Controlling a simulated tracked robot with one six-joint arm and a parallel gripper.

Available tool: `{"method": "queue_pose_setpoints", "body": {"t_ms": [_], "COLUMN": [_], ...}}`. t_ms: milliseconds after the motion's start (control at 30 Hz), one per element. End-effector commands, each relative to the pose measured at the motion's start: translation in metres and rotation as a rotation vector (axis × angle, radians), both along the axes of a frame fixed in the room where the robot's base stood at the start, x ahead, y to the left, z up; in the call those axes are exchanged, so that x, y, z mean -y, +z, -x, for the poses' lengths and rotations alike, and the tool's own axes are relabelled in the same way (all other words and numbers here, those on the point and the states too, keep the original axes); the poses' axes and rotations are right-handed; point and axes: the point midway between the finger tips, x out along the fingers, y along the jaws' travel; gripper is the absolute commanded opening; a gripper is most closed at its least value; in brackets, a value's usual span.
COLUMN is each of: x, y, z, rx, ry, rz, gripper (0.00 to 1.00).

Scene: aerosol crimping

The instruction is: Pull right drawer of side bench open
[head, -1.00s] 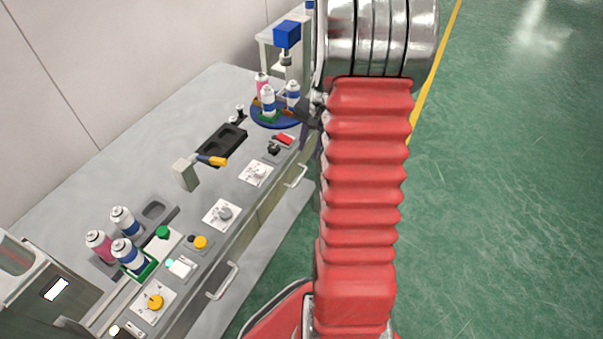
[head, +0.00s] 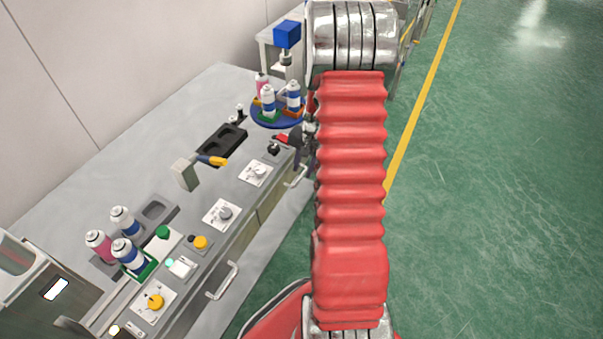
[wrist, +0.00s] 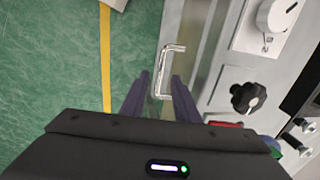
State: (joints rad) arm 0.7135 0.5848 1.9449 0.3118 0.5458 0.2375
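The side bench (head: 120,150) runs along the left in the head view, with two bar handles on its front. The nearer handle (head: 222,281) is far from my gripper. The farther, right drawer handle (head: 296,176) is close to my gripper (head: 303,150), which the red arm sleeve partly hides. In the wrist view, the metal right handle (wrist: 160,72) lies between the two dark fingers of my gripper (wrist: 160,88), with a gap on each side. My gripper is open and not closed on the handle. The drawer front (wrist: 190,50) looks shut.
The bench top carries knobs, a black tray (head: 222,147), a blue turntable (head: 262,122) with spray cans, and more cans (head: 97,245) at the near end. A black knob (wrist: 247,97) is near the right finger. Green floor to the right is clear.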

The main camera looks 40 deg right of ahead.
Motion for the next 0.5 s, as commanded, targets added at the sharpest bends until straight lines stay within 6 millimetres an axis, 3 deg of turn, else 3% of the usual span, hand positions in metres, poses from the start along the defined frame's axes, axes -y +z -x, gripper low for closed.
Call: {"method": "queue_pose_setpoints", "body": {"t_ms": [200,500], "x": [-0.002,-0.001], "y": [-0.024,-0.03], "z": [-0.004,-0.005], "rx": [-0.001,0.0], "ry": [-0.002,-0.001], "rz": [-0.002,0.001], "gripper": [0.28,0.28]}}
